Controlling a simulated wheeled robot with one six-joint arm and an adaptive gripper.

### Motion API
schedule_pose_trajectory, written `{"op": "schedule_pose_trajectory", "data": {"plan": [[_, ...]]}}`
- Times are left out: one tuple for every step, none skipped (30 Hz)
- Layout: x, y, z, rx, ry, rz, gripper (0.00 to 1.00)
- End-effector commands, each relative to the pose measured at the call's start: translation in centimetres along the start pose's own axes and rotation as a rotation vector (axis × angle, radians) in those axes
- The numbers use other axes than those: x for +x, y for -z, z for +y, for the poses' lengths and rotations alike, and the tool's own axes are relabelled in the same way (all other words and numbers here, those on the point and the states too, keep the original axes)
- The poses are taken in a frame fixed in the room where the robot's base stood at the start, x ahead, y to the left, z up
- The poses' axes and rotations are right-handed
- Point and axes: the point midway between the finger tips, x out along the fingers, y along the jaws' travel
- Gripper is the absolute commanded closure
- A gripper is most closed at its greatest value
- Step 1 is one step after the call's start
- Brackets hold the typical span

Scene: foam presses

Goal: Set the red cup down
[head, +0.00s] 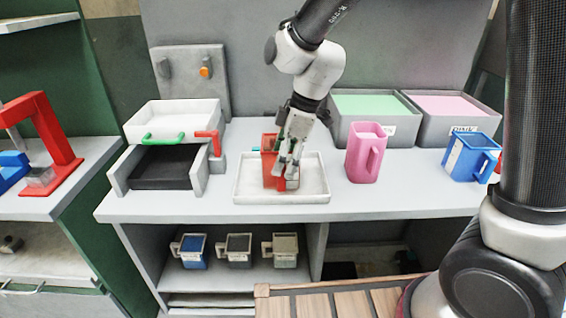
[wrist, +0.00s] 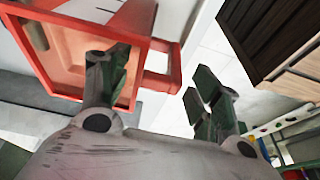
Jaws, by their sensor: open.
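The red cup (head: 269,172) stands upright on a shallow white tray (head: 318,190) in the middle of the counter. My gripper (head: 287,172) points down at the cup's right side and hides part of it. In the wrist view the cup (wrist: 55,52) fills the upper left, with its handle (wrist: 160,72) pointing right. My gripper (wrist: 155,90) is open there, one finger overlapping the cup's near side and the other finger right of the handle, with a gap to it.
A pink pitcher (head: 365,152) stands just right of the tray, and a blue cup (head: 468,158) farther right. Two grey bins with green (head: 365,104) and pink (head: 452,104) contents stand behind. A press with a white tray (head: 172,118) is left. Several cups sit on the shelf below.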

Motion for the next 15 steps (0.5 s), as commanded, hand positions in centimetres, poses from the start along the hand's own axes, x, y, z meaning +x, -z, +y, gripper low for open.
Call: {"op": "schedule_pose_trajectory", "data": {"plan": [[-1.0, 0.1, 0.1, 0.0, -0.005, 0.004, 0.36], [-1.6, 0.1, 0.1, 0.0, -0.005, 0.004, 0.36], [-2.5, 0.1, 0.1, 0.0, -0.007, 0.004, 0.36], [-3.2, 0.1, 0.1, 0.0, -0.006, 0.004, 0.36], [-4.0, 0.1, 0.1, -0.001, -0.007, 0.005, 0.36], [-4.9, 0.1, 0.1, 0.0, -0.006, 0.004, 0.36], [-5.6, 0.0, 0.1, 0.0, -0.006, 0.003, 0.36], [-6.2, 0.1, 0.1, 0.0, -0.007, 0.004, 0.36], [-7.1, 0.1, 0.1, 0.0, -0.006, 0.003, 0.36], [-7.7, 0.1, 0.1, 0.0, -0.006, 0.003, 0.36], [-8.2, 0.0, 0.1, 0.001, -0.005, 0.003, 0.36], [-8.9, 0.0, 0.1, 0.001, -0.004, 0.002, 0.36], [-9.3, 0.1, 0.1, 0.001, -0.004, 0.002, 0.36], [-9.7, 0.1, 0.1, 0.0, -0.005, 0.003, 0.36], [-10.2, 0.0, 0.1, 0.0, -0.003, 0.002, 0.36]]}}
